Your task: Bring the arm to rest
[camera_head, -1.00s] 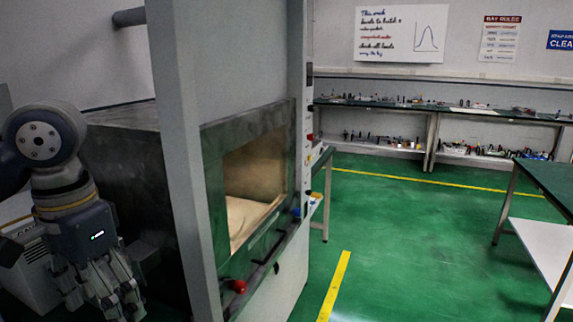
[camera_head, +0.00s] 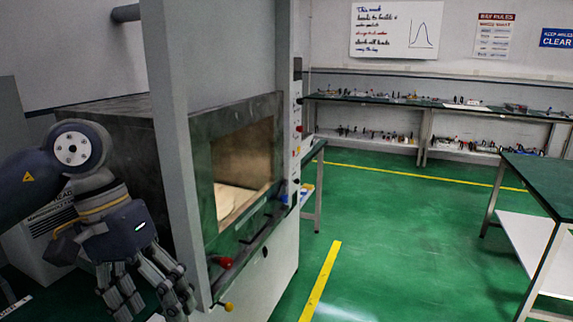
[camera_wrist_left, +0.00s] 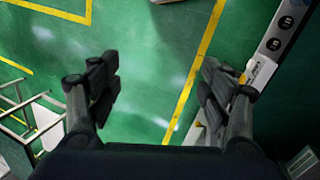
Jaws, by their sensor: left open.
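My left gripper (camera_head: 148,290) hangs at the lower left of the head view, in front of the dark side of the microwave generator (camera_head: 125,125) and left of its grey upright post. Its fingers point down. In the left wrist view the two fingers (camera_wrist_left: 160,95) are spread wide apart with only green floor between them, so it is open and empty. The machine's open chamber (camera_head: 240,165) shows a pale sheet inside. My right arm and gripper are not in these views.
The grey post (camera_head: 180,150) stands close to the right of my left arm. A red knob (camera_head: 222,262) and a yellow knob (camera_head: 226,307) stick out at the machine's front. A green-topped table (camera_head: 540,180) is at the right. The green floor (camera_head: 400,240) between is clear.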

